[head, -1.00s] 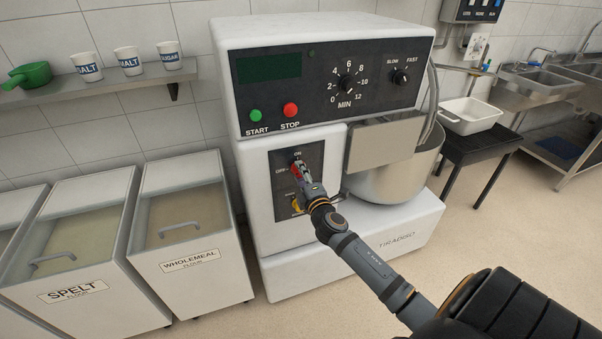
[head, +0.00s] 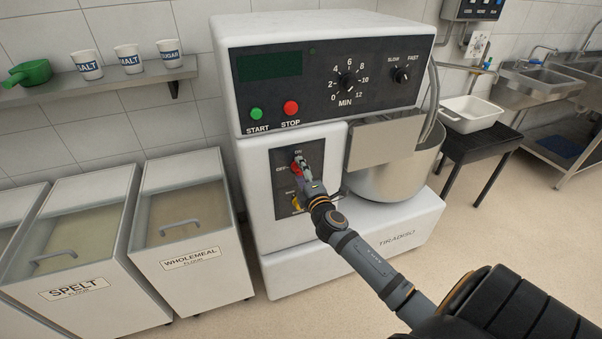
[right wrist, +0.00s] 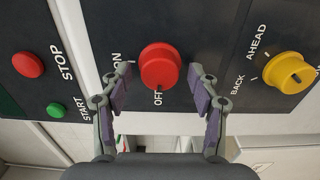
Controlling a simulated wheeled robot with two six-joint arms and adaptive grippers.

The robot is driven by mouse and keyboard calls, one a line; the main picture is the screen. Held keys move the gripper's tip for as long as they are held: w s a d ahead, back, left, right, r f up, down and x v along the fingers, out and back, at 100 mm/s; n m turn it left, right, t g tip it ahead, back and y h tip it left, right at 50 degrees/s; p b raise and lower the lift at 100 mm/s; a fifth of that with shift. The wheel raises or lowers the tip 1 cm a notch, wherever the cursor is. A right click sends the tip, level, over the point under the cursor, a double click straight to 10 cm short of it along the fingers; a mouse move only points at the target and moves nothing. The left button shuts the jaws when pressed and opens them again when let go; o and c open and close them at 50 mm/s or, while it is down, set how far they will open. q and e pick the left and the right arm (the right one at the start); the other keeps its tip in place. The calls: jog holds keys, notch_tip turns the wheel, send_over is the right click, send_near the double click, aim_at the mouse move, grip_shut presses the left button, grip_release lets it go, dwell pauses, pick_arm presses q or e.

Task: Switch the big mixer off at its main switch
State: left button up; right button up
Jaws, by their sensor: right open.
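The big mixer (head: 395,255) is a white machine with a steel bowl. Its main switch, a red knob (right wrist: 160,66), is on the dark lower plate between the ON and OFF labels. In the right wrist view the knob's dark mark points to OFF. My right gripper (right wrist: 162,75) is open, with a fingertip on either side of the red knob and a visible gap at each side. In the head view my right gripper (head: 301,163) partly covers the knob. My left gripper is not in view.
A yellow knob (right wrist: 291,73) marked AHEAD and BACK sits beside the red one. The green START (head: 256,114) and red STOP (head: 291,108) buttons are above. A steel guard (head: 386,141) juts out right of the switch plate. Flour bins (head: 190,255) stand at left.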

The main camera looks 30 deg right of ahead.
jog(key=v, duration=1.2)
jog(key=s+d+f+m+g+h+p, duration=0.1)
jog(key=s+d+f+m+g, duration=0.15)
jog(key=f, duration=0.75)
jog(key=s+d+f+m+g+p, duration=0.15)
jog(key=d+f+g, duration=0.25)
jog(key=f, duration=0.6)
jog(key=s+f+m+g+p, duration=0.1)
jog(key=s+f+m+g, duration=0.1)
jog(key=s+f, duration=0.3)
jog(key=s+f+m+g+p, duration=0.1)
jog(key=s+f+m, duration=0.15)
jog(key=f, duration=0.55)
jog(key=s+a+f+m+g+y+p, duration=0.1)
jog(key=s+a+f, duration=0.3)
jog(key=s, duration=0.4)
jog(key=s+a+f+m+g+y+p, duration=0.1)
jog(key=s+a+f+m+g, duration=0.2)
jog(key=s+f, duration=0.3)
jog(key=s+a+f+m+g+y+p, duration=0.1)
jog(key=s+a+f, duration=0.4)
jog(key=s, duration=0.7)
jog(key=shift+s+a+m+g+y, duration=0.25)
jog(key=shift+m+g+y, duration=0.35)
jog(key=shift+m+g, duration=0.3)
